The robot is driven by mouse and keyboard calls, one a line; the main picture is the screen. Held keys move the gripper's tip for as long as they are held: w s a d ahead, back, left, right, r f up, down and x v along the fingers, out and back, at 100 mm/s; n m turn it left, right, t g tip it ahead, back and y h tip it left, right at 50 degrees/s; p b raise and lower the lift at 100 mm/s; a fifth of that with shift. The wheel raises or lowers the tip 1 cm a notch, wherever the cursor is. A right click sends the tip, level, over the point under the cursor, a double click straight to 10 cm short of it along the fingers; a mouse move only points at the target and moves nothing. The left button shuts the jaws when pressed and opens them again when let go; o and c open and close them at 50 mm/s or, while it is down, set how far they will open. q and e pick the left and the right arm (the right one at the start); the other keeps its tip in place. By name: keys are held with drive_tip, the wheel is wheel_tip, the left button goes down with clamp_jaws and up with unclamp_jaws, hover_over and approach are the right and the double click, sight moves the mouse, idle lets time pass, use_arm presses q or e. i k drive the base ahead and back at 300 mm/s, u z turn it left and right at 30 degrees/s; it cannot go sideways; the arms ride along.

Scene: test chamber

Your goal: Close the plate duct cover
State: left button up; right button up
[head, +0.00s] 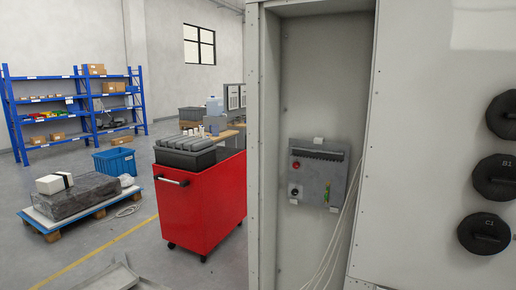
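A light grey chamber wall panel (425,130) fills the right side. Three round black covers (497,177) sit on it in a column at the right edge. The middle one reads B1 and the lower cover (484,233) reads C1. The upper cover (503,114) is cut off by the picture edge. All three look seated against the panel. I cannot tell which part is the plate duct cover, or see an open duct. Neither of my grippers is in view.
A tall recess left of the panel holds a grey control box (318,172) with white cables (338,235) hanging below. A red cart (203,205) with a dark case stands left of it. A loaded pallet (75,205) and blue shelves (75,105) are farther left. Floor between is partly clear.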

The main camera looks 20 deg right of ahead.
sight(314, 151)
drive_tip(key=u, duration=0.35)
drive_tip(key=i, duration=0.8)
drive_tip(key=z, duration=0.65)
drive_tip(key=i, duration=0.65)
drive_tip(key=z, duration=0.65)
